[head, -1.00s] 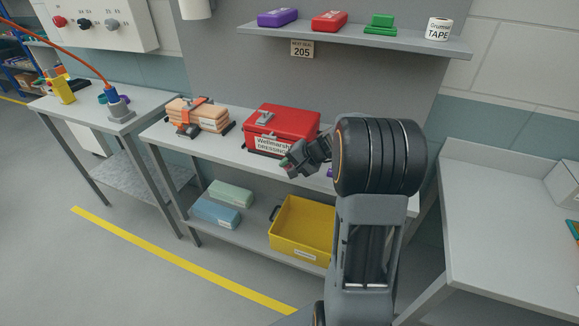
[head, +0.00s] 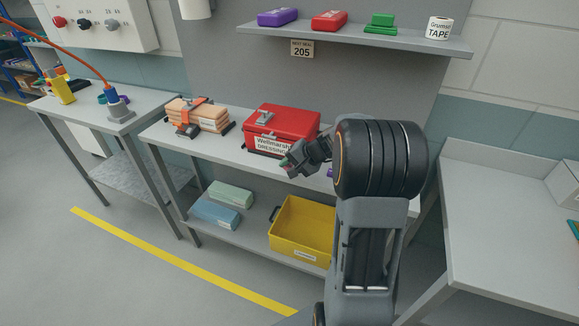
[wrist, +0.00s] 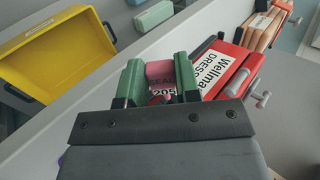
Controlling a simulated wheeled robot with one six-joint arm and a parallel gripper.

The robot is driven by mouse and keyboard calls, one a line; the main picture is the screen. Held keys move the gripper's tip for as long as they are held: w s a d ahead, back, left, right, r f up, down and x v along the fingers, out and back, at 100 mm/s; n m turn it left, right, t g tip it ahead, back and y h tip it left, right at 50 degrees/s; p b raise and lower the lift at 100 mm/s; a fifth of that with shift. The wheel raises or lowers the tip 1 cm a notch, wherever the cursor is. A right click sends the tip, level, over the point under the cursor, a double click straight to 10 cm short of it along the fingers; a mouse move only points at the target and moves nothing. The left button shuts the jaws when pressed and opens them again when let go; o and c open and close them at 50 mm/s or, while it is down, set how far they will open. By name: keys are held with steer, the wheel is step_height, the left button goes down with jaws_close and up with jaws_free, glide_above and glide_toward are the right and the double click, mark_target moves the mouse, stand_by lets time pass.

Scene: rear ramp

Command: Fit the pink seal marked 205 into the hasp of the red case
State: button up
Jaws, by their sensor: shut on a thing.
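The red case (head: 297,122) with a white label reading "Wellmarsh DRESSINGS" stands on the grey bench. My gripper (head: 287,164) is just in front of the case, at the bench's front edge. In the wrist view its green-padded fingers (wrist: 159,80) are shut on the pink seal (wrist: 160,70), whose face shows "205".
A strapped orange bundle (head: 197,115) stands left of the case. A yellow bin (head: 304,258) and two wrapped packs (head: 215,212) are on the lower shelf. A sign reading 205 (head: 302,49) hangs below the wall shelf (head: 350,40). A purple item (head: 330,173) lies partly behind my arm.

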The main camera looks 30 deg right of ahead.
steer(key=shift+w+d, duration=1.05)
steer(key=shift+d, duration=0.1)
stand_by(0.8)
steer(key=o, duration=1)
steer(key=shift+c, duration=0.2)
steer(key=shift+d+r, duration=0.1)
steer(key=v, duration=1.3)
steer(key=shift+s+r+b, duration=0.2)
steer(key=shift+r+b, duration=0.05)
steer(key=shift+b, duration=0.1)
steer(key=shift+d, duration=0.15)
steer(key=s+a+f+g+h, duration=0.3)
steer(key=s+f, duration=0.3)
steer(key=s+a+r+n+h+p, duration=0.1)
steer(key=s+a+n, duration=0.3)
steer(key=a, duration=0.4)
steer(key=s+a+r+n+h+p, duration=0.2)
steer(key=s+a+n, duration=0.3)
steer(key=a, duration=0.4)
steer(key=shift+s+a, duration=0.15)
steer(key=shift+s, duration=0.45)
